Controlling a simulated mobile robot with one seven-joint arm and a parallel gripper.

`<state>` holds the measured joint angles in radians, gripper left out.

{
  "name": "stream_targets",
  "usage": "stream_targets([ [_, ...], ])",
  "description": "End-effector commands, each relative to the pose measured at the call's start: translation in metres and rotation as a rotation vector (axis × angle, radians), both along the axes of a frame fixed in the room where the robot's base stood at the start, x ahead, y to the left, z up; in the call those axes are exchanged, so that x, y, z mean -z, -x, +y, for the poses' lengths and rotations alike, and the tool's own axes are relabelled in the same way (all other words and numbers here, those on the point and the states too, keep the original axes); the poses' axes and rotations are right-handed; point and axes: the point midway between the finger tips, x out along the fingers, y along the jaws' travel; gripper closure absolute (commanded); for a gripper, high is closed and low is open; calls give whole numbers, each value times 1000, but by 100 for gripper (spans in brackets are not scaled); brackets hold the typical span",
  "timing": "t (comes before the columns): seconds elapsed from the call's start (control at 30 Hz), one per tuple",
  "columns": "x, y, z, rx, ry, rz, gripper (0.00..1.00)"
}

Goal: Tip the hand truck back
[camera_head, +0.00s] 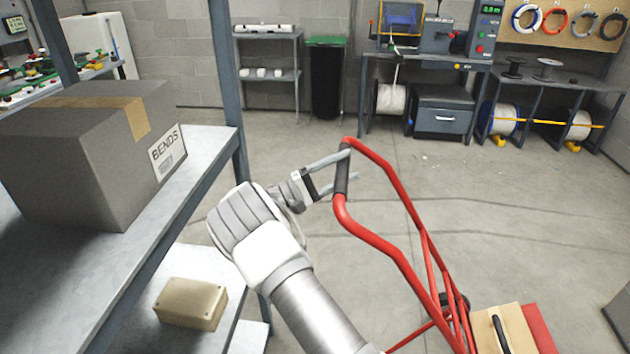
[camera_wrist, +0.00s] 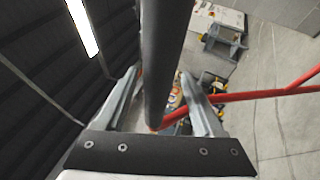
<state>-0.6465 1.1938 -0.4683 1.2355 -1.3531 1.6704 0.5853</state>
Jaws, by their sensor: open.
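The hand truck (camera_head: 388,248) has a red tube frame and a dark grip (camera_head: 341,180) at the top of its handle. Its lower end runs out of the picture, so I cannot tell how far it leans. My gripper (camera_head: 349,166) is open, with one finger on each side of the dark grip. In the wrist view the grip (camera_wrist: 165,50) passes between the two fingers of my gripper (camera_wrist: 160,85), with gaps showing on both sides. A light wooden load (camera_head: 492,325) with a black handle is at the truck's lower right.
A shelf (camera_head: 190,160) on the left holds a grey box (camera_head: 75,160) marked BENDS, with a tan box (camera_head: 190,302) lower down. A workbench (camera_head: 425,62), cable reels and a dark bin (camera_head: 326,80) line the back wall. Open concrete floor (camera_head: 480,215) lies between.

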Motion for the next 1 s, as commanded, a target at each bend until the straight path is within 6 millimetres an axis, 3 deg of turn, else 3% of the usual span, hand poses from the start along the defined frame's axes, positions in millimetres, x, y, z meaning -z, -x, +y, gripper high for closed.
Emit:
stream_targets([
  [0.6, 49, 29, 129, -8, -2, 1, 31],
  [0.8, 56, 33, 148, -5, -1, 2, 31],
  [1.0, 58, 35, 155, -5, -1, 2, 31],
])
